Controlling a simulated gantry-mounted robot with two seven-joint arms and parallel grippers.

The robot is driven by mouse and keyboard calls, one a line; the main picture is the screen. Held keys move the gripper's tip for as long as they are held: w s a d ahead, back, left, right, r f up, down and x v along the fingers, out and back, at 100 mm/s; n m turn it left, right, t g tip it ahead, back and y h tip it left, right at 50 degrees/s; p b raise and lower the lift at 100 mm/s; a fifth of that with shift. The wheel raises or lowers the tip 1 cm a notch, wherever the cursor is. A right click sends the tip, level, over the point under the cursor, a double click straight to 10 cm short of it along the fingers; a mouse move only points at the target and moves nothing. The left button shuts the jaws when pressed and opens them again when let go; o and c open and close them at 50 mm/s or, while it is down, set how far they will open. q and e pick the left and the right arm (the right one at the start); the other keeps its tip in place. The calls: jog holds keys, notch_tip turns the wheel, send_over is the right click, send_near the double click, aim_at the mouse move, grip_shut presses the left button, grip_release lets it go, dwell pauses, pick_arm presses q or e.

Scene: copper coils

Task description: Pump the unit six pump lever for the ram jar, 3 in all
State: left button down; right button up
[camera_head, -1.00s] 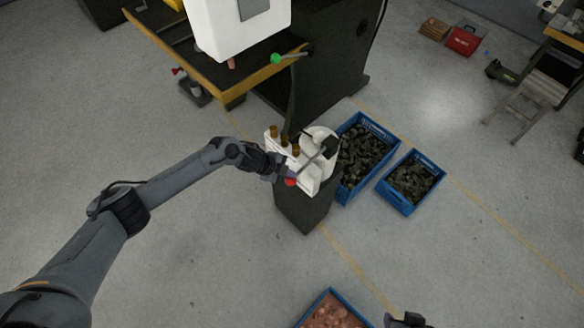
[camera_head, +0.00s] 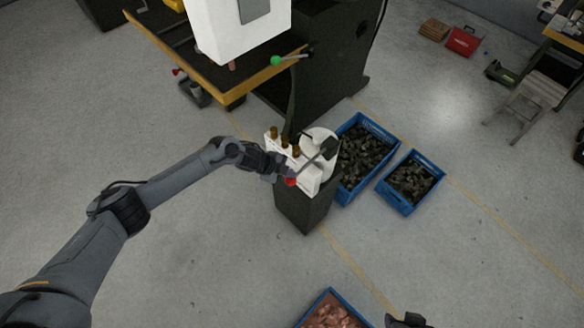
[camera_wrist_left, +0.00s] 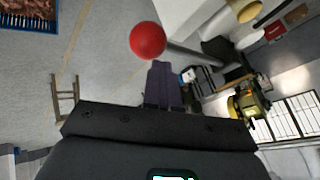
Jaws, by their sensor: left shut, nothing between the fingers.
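The pump lever (camera_head: 308,166) is a grey metal rod with a red ball knob (camera_head: 290,182) at its lower end. It slants down from a dark joint on the white pump unit (camera_head: 313,183), which stands on a dark pedestal. My left gripper (camera_head: 288,174) is at the knob end of the lever. In the left wrist view its fingers (camera_wrist_left: 164,85) are shut with nothing between them, and the red knob (camera_wrist_left: 148,40) shows just beyond their tips. I cannot tell whether they touch it. Only part of my right gripper (camera_head: 408,320) shows at the bottom edge.
Two blue crates of dark parts (camera_head: 343,195) (camera_head: 399,205) stand right of the pedestal. A blue crate with copper-coloured pieces (camera_head: 306,322) is at the bottom. A dark-topped bench with a wooden edge (camera_head: 245,92) and white machine (camera_head: 235,35) stand behind. Floor left of the pedestal is clear.

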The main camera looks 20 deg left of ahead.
pick_arm(q)
jog(key=shift+w+d+r+p, duration=0.1)
jog(key=shift+w+r+p, duration=0.05)
jog(key=shift+r+p, duration=2.25)
jog(key=shift+r+b, duration=0.35)
jog(key=shift+r, duration=0.15)
jog(key=shift+w, duration=0.1)
jog(key=shift+r, duration=0.2)
jog(key=r+p, duration=0.2)
jog(key=r, duration=0.1)
jog(key=r+p, duration=0.1)
jog(key=shift+w+d+r+p, duration=0.2)
jog(key=shift+w+r+p, duration=0.1)
jog(key=shift+w, duration=0.05)
